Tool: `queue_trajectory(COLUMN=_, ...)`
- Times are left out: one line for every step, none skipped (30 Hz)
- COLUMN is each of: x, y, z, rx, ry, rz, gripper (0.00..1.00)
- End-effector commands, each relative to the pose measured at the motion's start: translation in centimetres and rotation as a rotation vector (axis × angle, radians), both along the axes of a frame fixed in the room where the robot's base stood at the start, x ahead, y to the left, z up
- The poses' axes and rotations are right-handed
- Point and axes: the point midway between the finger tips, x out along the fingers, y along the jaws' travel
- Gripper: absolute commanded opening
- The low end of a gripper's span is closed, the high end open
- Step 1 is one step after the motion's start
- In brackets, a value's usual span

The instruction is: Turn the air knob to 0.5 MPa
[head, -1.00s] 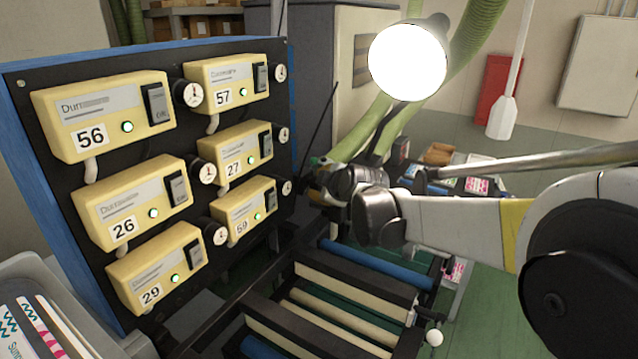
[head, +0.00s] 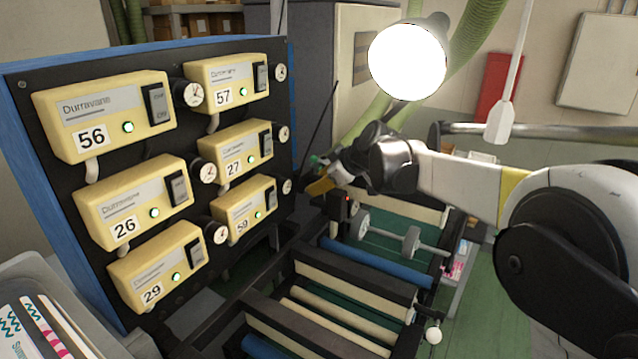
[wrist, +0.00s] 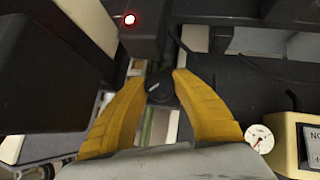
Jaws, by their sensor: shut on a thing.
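The air knob (wrist: 160,88) is a small round black knob with a white mark on its face, seen in the wrist view. My gripper (wrist: 160,80) has its two yellow fingertips on either side of the knob and is shut on it. A white round gauge (wrist: 259,138) shows at the right of the wrist view; its reading is too small to tell. In the head view my gripper (head: 318,184) is beside the right edge of the dark panel, low down. The knob cannot be made out there.
The dark panel (head: 145,65) carries several cream numbered units with dial gauges and green lights. A black box with a red light (head: 347,203) stands close to the gripper. Rollers (head: 375,262) lie below it. A bright lamp (head: 407,62) hangs above.

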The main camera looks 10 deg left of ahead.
Motion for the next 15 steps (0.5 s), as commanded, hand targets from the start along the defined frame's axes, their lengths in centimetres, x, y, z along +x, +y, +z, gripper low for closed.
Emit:
queue_trajectory(x=0.04, y=0.01, z=0.03, rx=0.002, ry=0.001, rz=-0.001, gripper=0.01)
queue_trajectory(x=0.03, y=0.01, z=0.02, rx=0.002, ry=0.002, rz=0.000, gripper=0.01)
queue_trajectory(x=0.03, y=0.01, z=0.02, rx=0.001, ry=0.002, rz=-0.001, gripper=0.01)
queue_trajectory(x=0.04, y=0.01, z=0.00, rx=0.001, ry=0.002, rz=-0.001, gripper=0.01)
queue_trajectory(x=0.03, y=0.01, z=0.00, rx=0.001, ry=0.002, rz=-0.001, gripper=0.02)
queue_trajectory(x=0.03, y=0.01, z=0.00, rx=0.001, ry=0.002, rz=-0.001, gripper=0.02)
queue_trajectory(x=0.03, y=0.01, z=-0.01, rx=0.001, ry=0.002, rz=-0.001, gripper=0.02)
queue_trajectory(x=0.02, y=0.01, z=-0.01, rx=0.001, ry=0.002, rz=-0.001, gripper=0.02)
queue_trajectory(x=0.02, y=0.01, z=-0.01, rx=0.001, ry=0.002, rz=-0.001, gripper=0.02)
queue_trajectory(x=0.02, y=0.00, z=-0.02, rx=0.001, ry=0.002, rz=-0.001, gripper=0.02)
queue_trajectory(x=0.02, y=0.00, z=-0.02, rx=0.001, ry=0.002, rz=-0.001, gripper=0.35)
queue_trajectory(x=0.02, y=0.00, z=-0.02, rx=0.001, ry=0.002, rz=-0.001, gripper=0.47)
queue_trajectory(x=0.01, y=0.00, z=-0.02, rx=0.001, ry=0.002, rz=-0.001, gripper=0.55)
queue_trajectory(x=0.01, y=0.00, z=-0.03, rx=0.001, ry=0.002, rz=-0.001, gripper=0.55)
queue_trajectory(x=0.01, y=0.00, z=-0.03, rx=0.000, ry=0.001, rz=0.000, gripper=0.55)
